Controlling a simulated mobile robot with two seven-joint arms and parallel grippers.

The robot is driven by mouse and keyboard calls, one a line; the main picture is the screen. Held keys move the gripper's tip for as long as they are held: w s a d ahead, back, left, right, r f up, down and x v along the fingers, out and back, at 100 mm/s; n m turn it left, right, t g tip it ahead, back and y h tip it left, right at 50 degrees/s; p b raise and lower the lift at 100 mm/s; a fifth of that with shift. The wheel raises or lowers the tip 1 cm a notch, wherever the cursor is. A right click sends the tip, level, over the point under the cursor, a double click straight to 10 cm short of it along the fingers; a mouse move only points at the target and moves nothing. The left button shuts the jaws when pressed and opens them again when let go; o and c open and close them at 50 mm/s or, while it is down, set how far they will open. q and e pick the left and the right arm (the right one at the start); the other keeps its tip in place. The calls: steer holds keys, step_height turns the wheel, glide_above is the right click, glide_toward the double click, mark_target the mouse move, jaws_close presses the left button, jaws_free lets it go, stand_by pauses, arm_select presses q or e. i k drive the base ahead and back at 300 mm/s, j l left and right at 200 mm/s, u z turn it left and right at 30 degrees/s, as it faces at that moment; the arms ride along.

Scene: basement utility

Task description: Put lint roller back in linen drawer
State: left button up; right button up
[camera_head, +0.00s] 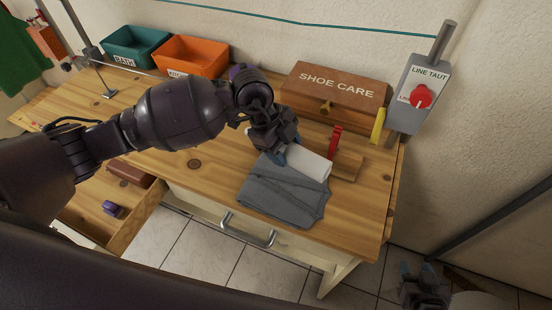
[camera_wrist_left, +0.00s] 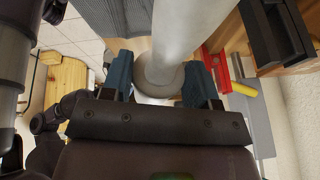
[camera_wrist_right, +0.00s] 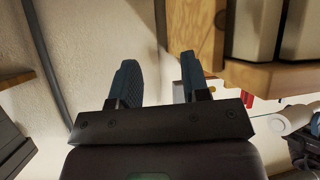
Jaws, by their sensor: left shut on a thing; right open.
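The lint roller (camera_head: 308,163) shows as a white cylinder at the far edge of a folded grey cloth on the workbench. My left gripper (camera_head: 282,153) is shut on its near end. In the left wrist view, the roller (camera_wrist_left: 188,35) runs up between the blue fingertips of my left gripper (camera_wrist_left: 160,80). I cannot tell whether it touches the cloth or bench. My right gripper (camera_head: 418,272) is open and empty, low beyond the bench's right end; its fingers (camera_wrist_right: 158,75) are apart in the right wrist view. An open drawer (camera_head: 128,232) is at lower left; a shut drawer has a metal handle (camera_head: 248,230).
A wooden SHOE CARE box (camera_head: 333,94) stands behind the roller, with a red object (camera_head: 335,141) and yellow object (camera_head: 378,125) beside it. Teal (camera_head: 135,47) and orange (camera_head: 190,57) bins stand at the back.

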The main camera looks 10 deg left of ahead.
mark_target(90, 185)
steer(key=k, duration=0.4)
steer(key=k+j, duration=0.1)
steer(key=j+z, duration=0.3)
steer(key=j, duration=3.2)
steer(key=i, duration=0.05)
